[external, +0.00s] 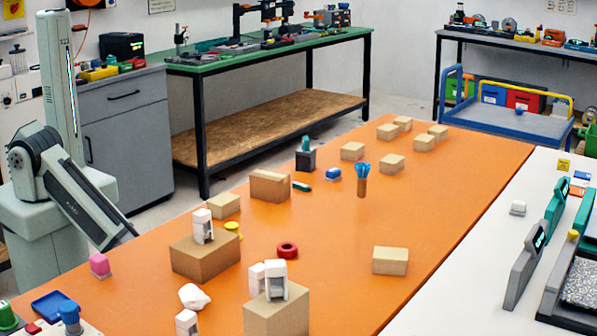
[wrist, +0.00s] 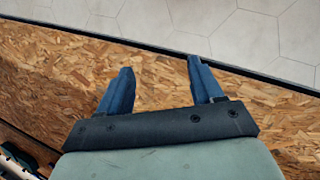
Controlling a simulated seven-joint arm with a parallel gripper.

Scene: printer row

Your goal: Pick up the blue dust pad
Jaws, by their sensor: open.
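A small blue block with a pale underside (external: 333,174) lies on the orange table (external: 345,240), just left of a brown cup with blue sticks. It may be the blue dust pad, but it is too small to be sure. My gripper (wrist: 160,64) shows in the wrist view with two blue fingers spread apart and nothing between them. In the external view my arm is at the left, and I cannot make out the gripper there.
Several cardboard boxes (external: 390,261) are spread over the table. White dispensers stand on and beside the near boxes. A red ring (external: 287,250), a pink block (external: 99,265) and a blue tray (external: 54,305) lie nearer. The brown cup (external: 361,186) stands right of the blue block.

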